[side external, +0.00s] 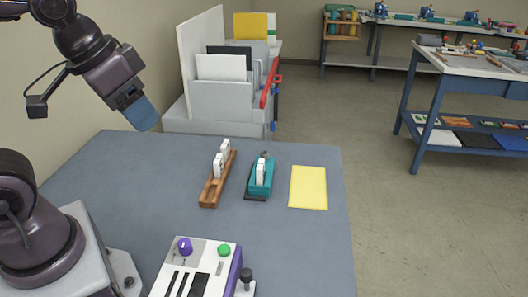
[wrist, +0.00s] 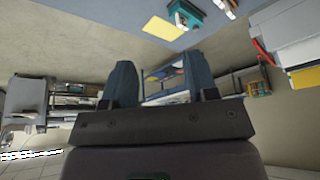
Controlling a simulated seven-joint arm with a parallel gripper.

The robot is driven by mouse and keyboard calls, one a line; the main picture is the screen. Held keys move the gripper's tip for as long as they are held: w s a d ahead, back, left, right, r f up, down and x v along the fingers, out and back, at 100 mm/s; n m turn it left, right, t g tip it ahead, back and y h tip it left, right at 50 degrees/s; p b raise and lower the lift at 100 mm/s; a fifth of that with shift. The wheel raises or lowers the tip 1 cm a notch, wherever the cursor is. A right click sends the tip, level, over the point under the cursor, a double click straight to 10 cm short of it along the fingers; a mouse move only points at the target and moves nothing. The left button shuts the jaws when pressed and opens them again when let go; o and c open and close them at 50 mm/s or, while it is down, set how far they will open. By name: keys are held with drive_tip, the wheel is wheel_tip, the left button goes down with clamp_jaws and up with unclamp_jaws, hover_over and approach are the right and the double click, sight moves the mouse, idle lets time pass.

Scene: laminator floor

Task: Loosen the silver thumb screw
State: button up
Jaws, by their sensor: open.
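A small grey knob, which may be the silver thumb screw (side external: 266,154), shows at the far end of the teal fixture (side external: 268,180) on the table; it is too small to be sure. A white block (side external: 260,170) stands on the fixture, which also shows upside down at the top of the wrist view (wrist: 186,12). My gripper (side external: 143,115) is high above the table's back left corner, well away from the fixture. In the wrist view my gripper (wrist: 161,72) has its two blue fingers apart with nothing between them.
A wooden rack (side external: 212,190) with white blocks stands left of the fixture, and a yellow sheet (side external: 308,187) lies right of it. A machine with a purple knob and green button (side external: 224,250) sits at the front. White file holders (side external: 220,98) stand behind the table (side external: 120,180).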

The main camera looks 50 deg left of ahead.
drive_tip(key=w+a+f+m+g, duration=0.1)
drive_tip(key=w+a+f+g, duration=0.15)
drive_tip(key=w, duration=0.35)
drive_tip(key=w+a+f+m+g, duration=0.1)
drive_tip(key=w+a+f, duration=0.15)
drive_tip(key=w, duration=0.25)
drive_tip(key=m+t, duration=0.1)
drive_tip(key=m, duration=1.5)
approach(264, 154)
drive_tip(key=shift+m, duration=0.3)
drive_tip(key=x, duration=0.8)
drive_tip(key=shift+w+a+f, duration=0.1)
drive_tip(key=shift+w+f, duration=0.1)
drive_tip(key=shift+f, duration=0.2)
drive_tip(key=c, duration=0.9)
